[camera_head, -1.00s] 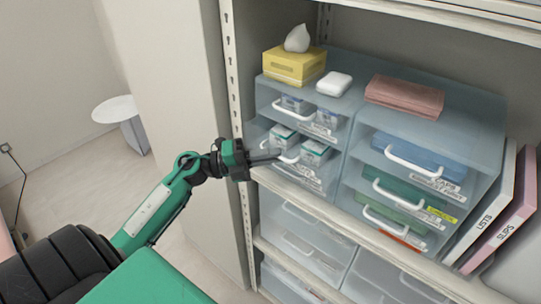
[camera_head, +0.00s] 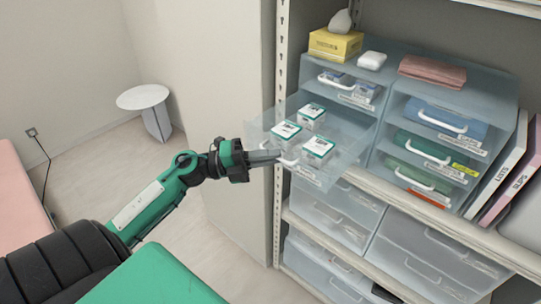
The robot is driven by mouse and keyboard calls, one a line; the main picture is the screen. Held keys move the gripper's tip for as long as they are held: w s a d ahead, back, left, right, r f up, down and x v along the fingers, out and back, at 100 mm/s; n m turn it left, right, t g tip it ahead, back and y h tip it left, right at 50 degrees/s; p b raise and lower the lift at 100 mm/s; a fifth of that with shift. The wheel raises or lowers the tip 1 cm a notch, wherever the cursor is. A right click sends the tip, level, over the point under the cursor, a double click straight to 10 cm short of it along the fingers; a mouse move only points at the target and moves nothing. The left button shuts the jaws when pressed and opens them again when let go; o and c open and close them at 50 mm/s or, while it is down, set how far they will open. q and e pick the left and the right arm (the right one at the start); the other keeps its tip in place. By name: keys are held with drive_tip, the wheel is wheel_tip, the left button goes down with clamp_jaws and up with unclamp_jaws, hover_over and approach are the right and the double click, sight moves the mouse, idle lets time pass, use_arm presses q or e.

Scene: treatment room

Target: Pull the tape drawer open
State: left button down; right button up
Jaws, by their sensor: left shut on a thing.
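My left gripper (camera_head: 278,156) is shut on the handle, coming from the left. The fingertips partly hide the handle. My right gripper is not in view.
A closed drawer (camera_head: 352,88) sits above, and closed drawers with blue and green contents (camera_head: 430,145) stand to the right. Binders (camera_head: 508,160) lean at the far right. A round white side table (camera_head: 143,97) stands at the back left, and open floor lies between.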

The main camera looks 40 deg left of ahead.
use_arm(q)
drive_tip(key=shift+s, duration=0.1)
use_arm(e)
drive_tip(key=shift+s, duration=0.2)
use_arm(q)
drive_tip(key=c, duration=1.5)
unclamp_jaws()
drive_tip(key=shift+c, duration=0.2)
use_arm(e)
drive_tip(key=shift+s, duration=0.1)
use_arm(q)
drive_tip(key=shift+a+f, duration=0.1)
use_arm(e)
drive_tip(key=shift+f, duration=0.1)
